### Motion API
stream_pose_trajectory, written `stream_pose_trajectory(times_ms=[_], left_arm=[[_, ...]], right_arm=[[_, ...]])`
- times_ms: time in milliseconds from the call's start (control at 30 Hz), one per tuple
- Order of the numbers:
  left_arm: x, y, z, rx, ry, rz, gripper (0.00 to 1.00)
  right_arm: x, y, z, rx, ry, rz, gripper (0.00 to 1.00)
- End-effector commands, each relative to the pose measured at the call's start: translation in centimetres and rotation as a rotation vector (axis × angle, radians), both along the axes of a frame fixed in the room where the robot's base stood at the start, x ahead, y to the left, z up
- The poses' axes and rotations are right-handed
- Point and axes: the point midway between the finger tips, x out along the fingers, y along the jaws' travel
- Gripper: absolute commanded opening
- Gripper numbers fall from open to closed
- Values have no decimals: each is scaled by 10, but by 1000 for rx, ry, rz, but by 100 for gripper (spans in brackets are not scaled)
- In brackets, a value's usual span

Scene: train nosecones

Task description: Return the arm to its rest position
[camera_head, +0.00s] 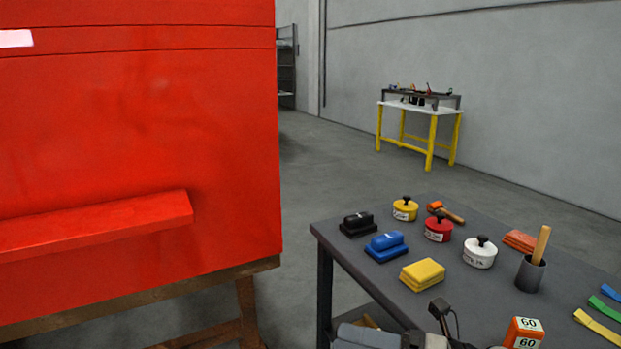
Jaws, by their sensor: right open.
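My right gripper (441,312) shows only in part at the bottom edge, as a small dark piece with a thin cable. It is in front of the near edge of the dark grey table (345,235), below the yellow block, and I see nothing held in it. Grey and white parts of my right arm (370,336) lie beside it, cut off by the frame. My left gripper and left arm are not in view.
The table bears a yellow sanding block (422,273), a blue one (386,246), a black one (358,224), several lidded pots (438,229), a dark cup (530,275) and an orange box (523,333). A large red panel (140,120) on a wooden stand fills the left. Floor lies between.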

Motion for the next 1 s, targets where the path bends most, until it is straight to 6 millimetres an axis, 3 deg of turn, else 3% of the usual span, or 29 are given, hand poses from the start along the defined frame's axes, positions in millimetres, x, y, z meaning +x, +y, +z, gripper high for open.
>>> stream_pose_trajectory(times_ms=[67, 133, 233, 300, 400, 500, 600, 700, 1000], left_arm=[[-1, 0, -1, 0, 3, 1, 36], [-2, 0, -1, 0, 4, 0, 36], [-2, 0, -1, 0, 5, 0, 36], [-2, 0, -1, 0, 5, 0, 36], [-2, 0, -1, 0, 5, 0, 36], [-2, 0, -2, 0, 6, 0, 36], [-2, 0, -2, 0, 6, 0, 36], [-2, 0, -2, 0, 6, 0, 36], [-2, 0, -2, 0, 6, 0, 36]], right_arm=[[5, -5, -11, 268, 309, -176, 95], [11, -22, -34, 485, 600, -343, 95], [2, -53, -95, 770, 1042, -589, 95], [-17, -70, -140, 920, 1305, -737, 95], [-54, -82, -192, 1072, 1595, -902, 95], [-88, -87, -227, 1171, 1802, -1022, 95], [-112, -88, -246, 1228, 1927, -1095, 95], [-123, -87, -254, 1253, 1984, -1127, 95], [-124, -87, -254, 1254, 1987, -1129, 95]])
